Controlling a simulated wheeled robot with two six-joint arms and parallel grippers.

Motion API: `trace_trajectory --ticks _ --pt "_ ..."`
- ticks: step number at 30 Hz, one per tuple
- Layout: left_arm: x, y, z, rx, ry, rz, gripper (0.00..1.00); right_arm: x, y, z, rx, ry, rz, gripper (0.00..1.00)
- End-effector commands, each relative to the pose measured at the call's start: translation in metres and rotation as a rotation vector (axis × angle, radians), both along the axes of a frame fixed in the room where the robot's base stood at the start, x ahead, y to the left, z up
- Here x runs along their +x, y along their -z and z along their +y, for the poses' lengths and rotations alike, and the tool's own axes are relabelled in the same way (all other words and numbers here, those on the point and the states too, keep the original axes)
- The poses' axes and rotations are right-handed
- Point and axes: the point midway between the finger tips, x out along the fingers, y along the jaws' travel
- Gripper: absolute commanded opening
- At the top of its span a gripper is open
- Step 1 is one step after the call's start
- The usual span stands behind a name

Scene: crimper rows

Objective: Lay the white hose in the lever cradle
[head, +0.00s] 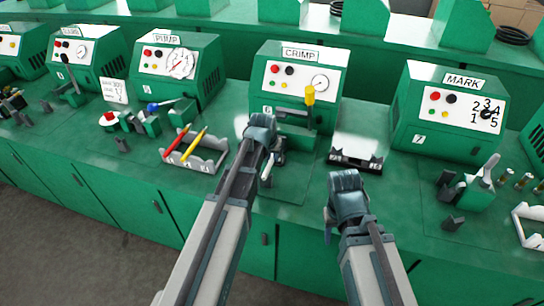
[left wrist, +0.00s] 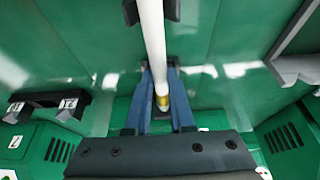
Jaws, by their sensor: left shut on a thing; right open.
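The white hose (left wrist: 152,35), with a brass end (left wrist: 163,102), is held between the blue fingers of my left gripper (left wrist: 160,95) in the left wrist view. In the head view my left gripper (head: 272,150) is low in front of the CRIMP machine (head: 298,75), whose lever has a yellow handle (head: 309,95). A dark block (left wrist: 172,8) shows beside the hose at the top of the wrist view, likely part of the cradle; contact cannot be told. My right gripper (head: 347,190) is open and empty.
A grey rack (head: 205,160) with a red and a yellow hose stands left of my left gripper. A low black holder with two white labels (head: 356,160) lies to the right. The MARK machine (head: 450,110) stands further right, the PUMP machine (head: 178,70) left.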

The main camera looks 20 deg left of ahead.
Motion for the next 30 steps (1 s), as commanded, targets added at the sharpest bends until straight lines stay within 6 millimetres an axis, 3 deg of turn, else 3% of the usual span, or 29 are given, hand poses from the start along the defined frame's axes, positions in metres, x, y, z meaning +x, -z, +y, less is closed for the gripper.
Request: trace_trajectory --ticks 11,12,17,30 --pt "-0.0006 0.0056 0.0001 0.0 0.0 0.002 0.0 0.0 0.0054 0.0 0.0 0.0 0.0 0.5" --pt "-0.0006 0.0057 0.0001 0.0 0.0 0.002 0.29 0.0 0.0054 0.0 0.0 0.0 0.0 0.5" --pt "-0.0004 0.0056 0.0001 0.0 0.0 0.001 0.56 0.0 0.0054 0.0 0.0 0.0 0.0 0.5" --pt "-0.0017 0.0007 0.0001 0.0 0.0 0.0 0.56 0.0 0.0007 0.0 0.0 0.0 0.0 0.5"
